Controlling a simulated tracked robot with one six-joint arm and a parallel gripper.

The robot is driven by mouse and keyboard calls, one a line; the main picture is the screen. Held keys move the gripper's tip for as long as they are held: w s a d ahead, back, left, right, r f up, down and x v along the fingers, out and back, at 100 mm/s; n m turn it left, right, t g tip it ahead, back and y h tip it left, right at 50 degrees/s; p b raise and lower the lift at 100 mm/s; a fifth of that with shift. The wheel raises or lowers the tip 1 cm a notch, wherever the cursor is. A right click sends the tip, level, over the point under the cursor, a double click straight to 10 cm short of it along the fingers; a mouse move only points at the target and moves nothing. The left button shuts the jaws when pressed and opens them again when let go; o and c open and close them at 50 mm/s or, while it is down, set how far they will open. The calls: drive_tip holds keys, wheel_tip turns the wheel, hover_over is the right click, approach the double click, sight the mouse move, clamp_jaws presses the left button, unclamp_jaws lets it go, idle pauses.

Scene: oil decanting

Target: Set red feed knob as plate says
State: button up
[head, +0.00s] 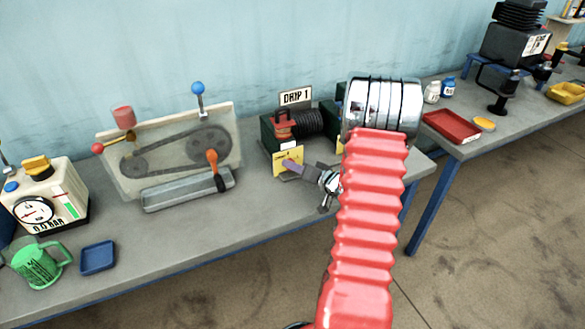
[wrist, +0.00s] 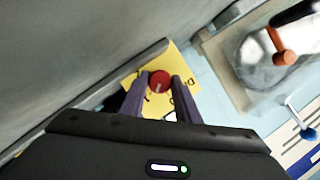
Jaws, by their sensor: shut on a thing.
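The red feed knob (wrist: 159,80) shows in the wrist view as a round red cap between my two fingertips. My gripper (wrist: 159,84) is shut on it. The knob sits in front of a yellow plate (wrist: 182,62) with black marks, partly covered by the fingers; I cannot read its full text. In the head view the yellow plate (head: 284,170) is on the front of a dark green unit (head: 267,136) under a "DRIP 1" sign (head: 295,97). My gripper (head: 287,164) reaches it from the right and hides the knob there.
A clear-fronted belt drive (head: 170,158) with coloured levers stands left of the unit. A white gauge box (head: 48,195), a green jug (head: 38,264) and a blue tray (head: 98,257) are further left. A red tray (head: 451,127) is on the right bench.

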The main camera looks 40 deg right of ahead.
drive_tip(key=shift+f+m+t+y, duration=0.2)
drive_tip(key=shift+m+t+y, duration=0.3)
drive_tip(key=shift+m, duration=0.7)
drive_tip(key=o, duration=1)
drive_tip(key=shift+o, duration=0.2)
drive_tip(key=shift+d, duration=0.1)
drive_tip(key=shift+s, duration=0.1)
